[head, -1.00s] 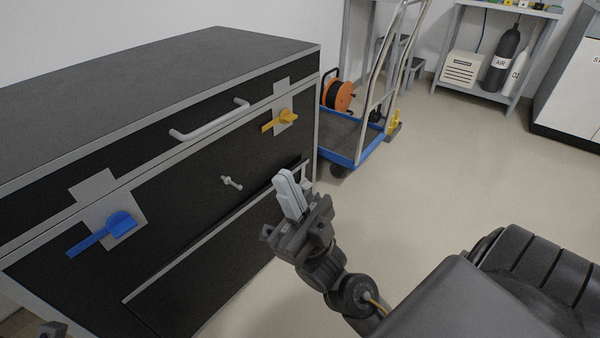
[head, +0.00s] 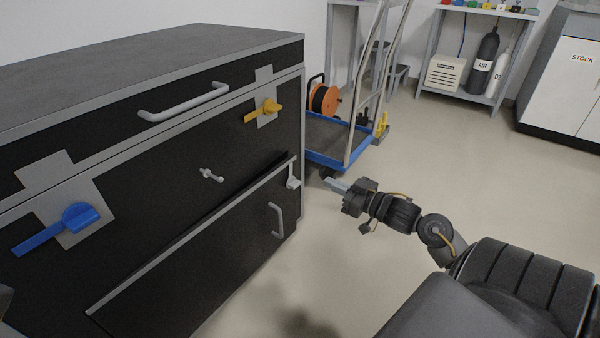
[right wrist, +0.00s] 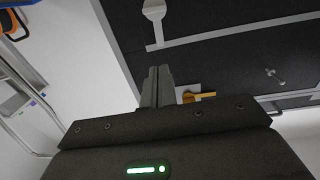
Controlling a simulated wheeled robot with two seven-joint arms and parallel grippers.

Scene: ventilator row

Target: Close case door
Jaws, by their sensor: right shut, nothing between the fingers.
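The black case (head: 150,180) with grey edging stands at the left in the head view. Its lower door (head: 190,265) has a grey top edge, a grey handle (head: 277,221) and a small light latch piece (head: 293,181) at its upper right corner. A narrow dark gap shows behind the door's top edge; how far it stands out is hard to tell. My right gripper (head: 335,185) is shut and empty, to the right of the latch piece and apart from the case. Its closed fingers (right wrist: 158,85) show in the right wrist view. A grey shape at the left edge may be my left gripper.
Above the door are a blue lever (head: 80,217), a yellow lever (head: 268,108), a small stud (head: 211,175) and a grey bar handle (head: 185,102). A blue-edged trolley (head: 335,160) with an orange reel stands behind. Open floor lies right of the case.

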